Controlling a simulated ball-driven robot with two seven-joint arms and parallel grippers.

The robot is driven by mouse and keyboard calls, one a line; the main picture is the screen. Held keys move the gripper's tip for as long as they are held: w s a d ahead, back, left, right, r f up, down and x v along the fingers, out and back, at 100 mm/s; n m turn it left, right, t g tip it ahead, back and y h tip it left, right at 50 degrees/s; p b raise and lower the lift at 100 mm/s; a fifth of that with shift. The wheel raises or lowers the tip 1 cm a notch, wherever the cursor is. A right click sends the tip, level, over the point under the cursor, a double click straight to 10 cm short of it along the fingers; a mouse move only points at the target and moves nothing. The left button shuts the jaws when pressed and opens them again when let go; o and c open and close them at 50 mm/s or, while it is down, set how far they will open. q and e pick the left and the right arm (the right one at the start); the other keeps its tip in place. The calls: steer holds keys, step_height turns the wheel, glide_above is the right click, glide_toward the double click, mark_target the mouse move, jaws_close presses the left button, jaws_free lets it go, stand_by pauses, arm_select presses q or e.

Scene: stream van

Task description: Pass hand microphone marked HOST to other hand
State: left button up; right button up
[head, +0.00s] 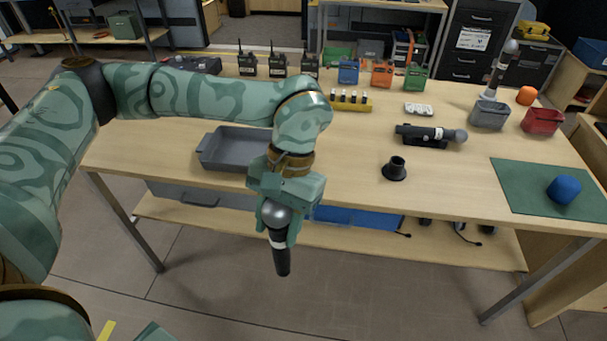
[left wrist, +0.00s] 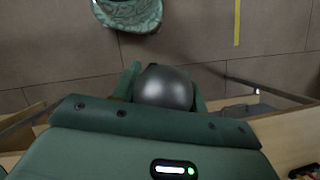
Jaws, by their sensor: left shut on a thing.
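A hand microphone (head: 282,260) with a silver ball head and a black handle hangs head-up in front of the table, over the floor. My left gripper (head: 277,222) is shut on it just below the head. A pale band shows on its handle, but I cannot read any marking. In the left wrist view, the microphone's round grey head (left wrist: 163,87) sits between the fingers of my left gripper (left wrist: 165,98), and the handle is hidden. My right gripper is not in view.
On the table (head: 350,185) are an empty grey tray (head: 233,165), another microphone (head: 432,133) lying on a cradle, a black cone-shaped stand (head: 395,170) and a blue ball (head: 564,189) on a green mat (head: 520,192). A third microphone (head: 502,62) stands in a grey bin (head: 489,116).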

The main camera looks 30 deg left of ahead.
arm_select(q)
steer(key=w+d+r+m, duration=0.1)
steer(key=w+d+r, duration=0.35)
steer(key=d, duration=0.45)
steer(key=w+d+r+m, duration=0.1)
steer(key=w+d+r, duration=0.2)
steer(key=d+r, duration=0.35)
steer(key=d+f, duration=0.6)
steer(key=d, duration=0.4)
steer(key=s+a+r+m+y, duration=0.1)
steer(key=s+a+r, duration=0.25)
steer(key=a, duration=0.45)
steer(key=s+a+r+m+y, duration=0.1)
steer(key=s+a+r, duration=0.1)
steer(key=a+r, duration=0.45)
steer(key=w+d+f+n+h, duration=0.1)
steer(key=w+d+n+h, duration=0.1)
steer(key=w+d+n, duration=0.2)
steer(key=w+d, duration=0.3)
steer(key=d, duration=0.2)
steer(key=shift+w+d, duration=0.15)
